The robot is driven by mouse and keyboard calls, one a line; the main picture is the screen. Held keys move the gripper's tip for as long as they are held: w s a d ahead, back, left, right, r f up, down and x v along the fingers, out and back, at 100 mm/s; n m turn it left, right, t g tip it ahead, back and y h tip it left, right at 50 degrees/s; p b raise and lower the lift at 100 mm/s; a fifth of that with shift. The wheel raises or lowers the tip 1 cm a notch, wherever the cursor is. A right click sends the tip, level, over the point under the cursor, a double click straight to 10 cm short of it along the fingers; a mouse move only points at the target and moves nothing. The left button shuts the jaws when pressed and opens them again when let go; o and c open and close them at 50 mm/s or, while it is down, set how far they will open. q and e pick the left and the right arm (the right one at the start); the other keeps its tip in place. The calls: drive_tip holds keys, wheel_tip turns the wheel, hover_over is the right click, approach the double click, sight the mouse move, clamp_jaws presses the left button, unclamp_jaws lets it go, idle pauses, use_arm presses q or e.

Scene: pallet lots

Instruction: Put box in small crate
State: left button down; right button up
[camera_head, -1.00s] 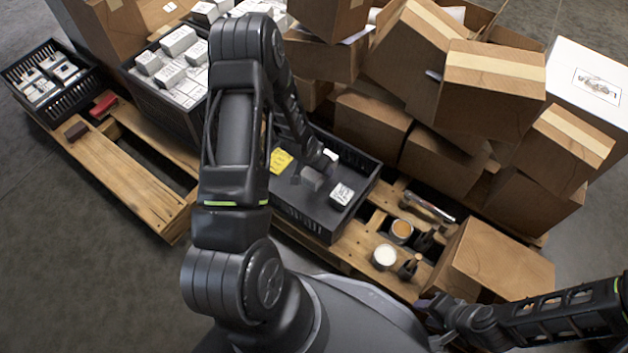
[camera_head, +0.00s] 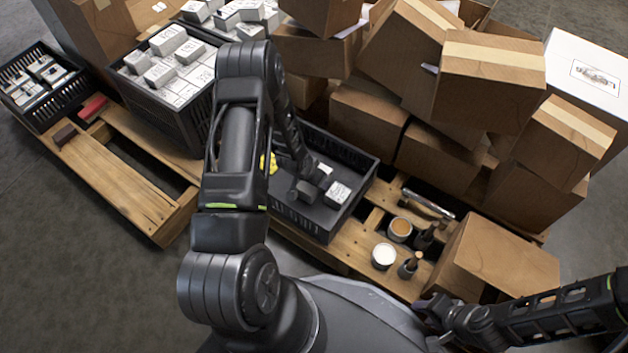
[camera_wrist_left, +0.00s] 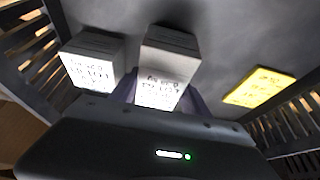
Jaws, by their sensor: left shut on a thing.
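In the left wrist view, my left gripper (camera_wrist_left: 162,95) is shut on a small white-and-grey box (camera_wrist_left: 166,68) with black print. A second printed box (camera_wrist_left: 92,62) stands to its left, and a flat yellow item (camera_wrist_left: 259,88) lies to the right. In the head view my left gripper (camera_head: 308,188) is down inside the black front crate (camera_head: 365,178); its fingertips are hard to make out. The other printed box (camera_head: 338,194) shows beside it. A small black crate (camera_head: 55,112) at the far left holds several white boxes. My right gripper (camera_head: 438,312) is low at the right, its jaw state unclear.
A larger black crate (camera_head: 165,108) full of white boxes stands between the small and front crates. Brown cartons (camera_head: 490,85) are piled behind and right. Cans (camera_head: 384,256) and a carton (camera_head: 495,262) are at the front right. Bare pallet boards (camera_head: 115,180) are at the left.

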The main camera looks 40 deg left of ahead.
use_arm(q)
drive_tip(key=shift+r, duration=0.1)
drive_tip(key=c, duration=0.8)
unclamp_jaws()
drive_tip(key=shift+s+r, duration=0.1)
drive_tip(key=shift+r, duration=0.25)
drive_tip(key=p+v, duration=0.4)
drive_tip(key=v, duration=0.6)
drive_tip(key=shift+s+r, duration=0.15)
drive_tip(key=shift+r, duration=0.05)
drive_tip(key=shift+s+r+p, duration=0.2)
drive_tip(key=shift+r+p, duration=0.15)
